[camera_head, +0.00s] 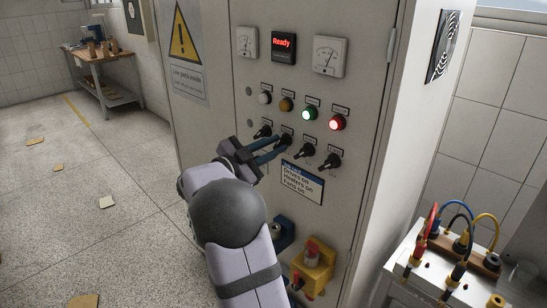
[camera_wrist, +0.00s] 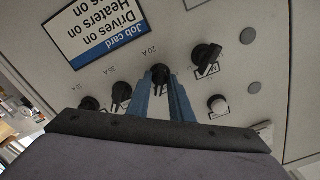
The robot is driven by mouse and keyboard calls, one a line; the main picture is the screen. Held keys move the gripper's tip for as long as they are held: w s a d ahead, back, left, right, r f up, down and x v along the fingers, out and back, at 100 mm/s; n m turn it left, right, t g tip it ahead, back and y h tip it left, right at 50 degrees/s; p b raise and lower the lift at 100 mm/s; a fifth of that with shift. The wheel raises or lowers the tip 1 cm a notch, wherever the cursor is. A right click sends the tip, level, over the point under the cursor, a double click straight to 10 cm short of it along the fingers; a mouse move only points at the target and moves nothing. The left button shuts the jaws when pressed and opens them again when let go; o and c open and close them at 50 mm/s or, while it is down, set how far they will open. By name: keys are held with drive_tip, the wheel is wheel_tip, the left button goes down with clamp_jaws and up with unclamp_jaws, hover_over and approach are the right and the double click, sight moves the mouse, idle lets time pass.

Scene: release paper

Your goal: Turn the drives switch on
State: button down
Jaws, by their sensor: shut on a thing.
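A row of black rotary switches is on the grey cabinet front. My gripper (camera_head: 283,142) is shut on the second switch from the left (camera_head: 288,136); in the wrist view its blue fingers (camera_wrist: 165,88) close around this black knob (camera_wrist: 160,71). The label under it there reads 20 A. The leftmost switch (camera_head: 263,132) and the two to the right (camera_head: 307,150) (camera_head: 331,160) are free. The labels above the switches are too small to read, so I cannot tell which is the drives switch. A job card (camera_head: 302,181) lists drives on and heaters on.
Above the switches are a white lamp (camera_head: 264,98), an amber lamp (camera_head: 286,104), a lit green lamp (camera_head: 309,114) and a lit red lamp (camera_head: 337,123). A display (camera_head: 283,46) reads Ready. A yellow box (camera_head: 313,276) juts out low; a cable cart (camera_head: 410,290) stands right.

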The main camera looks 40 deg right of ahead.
drive_tip(key=shift+m+b, duration=1.05)
drive_tip(key=shift+m, duration=0.15)
drive_tip(key=shift+r, duration=0.1)
drive_tip(key=c, duration=1.8)
unclamp_jaws()
drive_tip(key=shift+c, duration=0.2)
drive_tip(key=shift+a, duration=0.3)
drive_tip(key=a+b, duration=0.2)
drive_tip(key=a, duration=0.4)
drive_tip(key=shift+a, duration=0.4)
